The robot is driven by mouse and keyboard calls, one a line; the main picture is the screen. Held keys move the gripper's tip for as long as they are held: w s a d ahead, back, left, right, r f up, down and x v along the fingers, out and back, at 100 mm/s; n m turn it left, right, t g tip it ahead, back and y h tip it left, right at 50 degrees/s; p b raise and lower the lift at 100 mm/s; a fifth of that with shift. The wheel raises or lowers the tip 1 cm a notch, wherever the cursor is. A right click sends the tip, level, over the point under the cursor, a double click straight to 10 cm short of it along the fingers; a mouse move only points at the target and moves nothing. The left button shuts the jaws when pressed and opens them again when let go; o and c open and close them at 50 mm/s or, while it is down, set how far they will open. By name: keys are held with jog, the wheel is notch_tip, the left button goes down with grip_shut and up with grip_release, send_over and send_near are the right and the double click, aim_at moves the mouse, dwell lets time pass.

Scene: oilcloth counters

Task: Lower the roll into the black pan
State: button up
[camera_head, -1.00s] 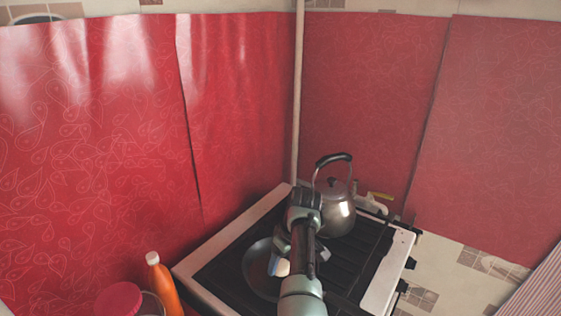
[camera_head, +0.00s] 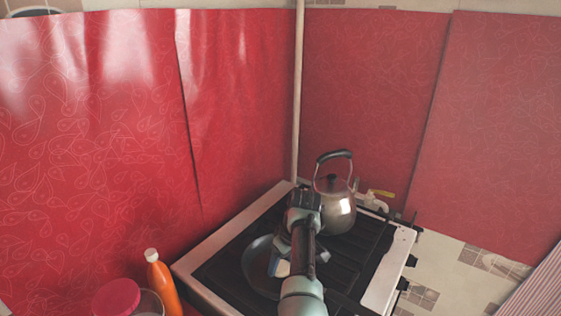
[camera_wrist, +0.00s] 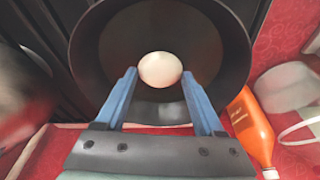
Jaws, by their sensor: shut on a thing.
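The roll (camera_wrist: 160,69) is a pale, rounded piece between the tips of my gripper's blue fingers (camera_wrist: 160,78) in the wrist view. My gripper is shut on it. The black pan (camera_wrist: 88,62) lies behind and around the roll in that view, with the roll over its inside. In the head view the pan (camera_head: 256,266) is on the stove, partly hidden by my arm. A pale bit of the roll (camera_head: 282,268) shows beside my arm, over the pan. I cannot tell whether the roll touches the pan's bottom.
A grey kettle (camera_head: 337,212) stands on the stove (camera_head: 350,255) just behind and right of my arm. An orange bottle (camera_head: 162,284) and a jar with a red lid (camera_head: 116,297) stand left of the stove. Red oilcloth walls close in the corner.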

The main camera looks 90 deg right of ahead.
jog(key=shift+f, duration=0.45)
jog(key=o, duration=1.5)
jog(key=shift+r, duration=0.2)
jog(key=v, duration=1.2)
jog(key=shift+r+b, duration=0.3)
jog(key=shift+r, duration=0.1)
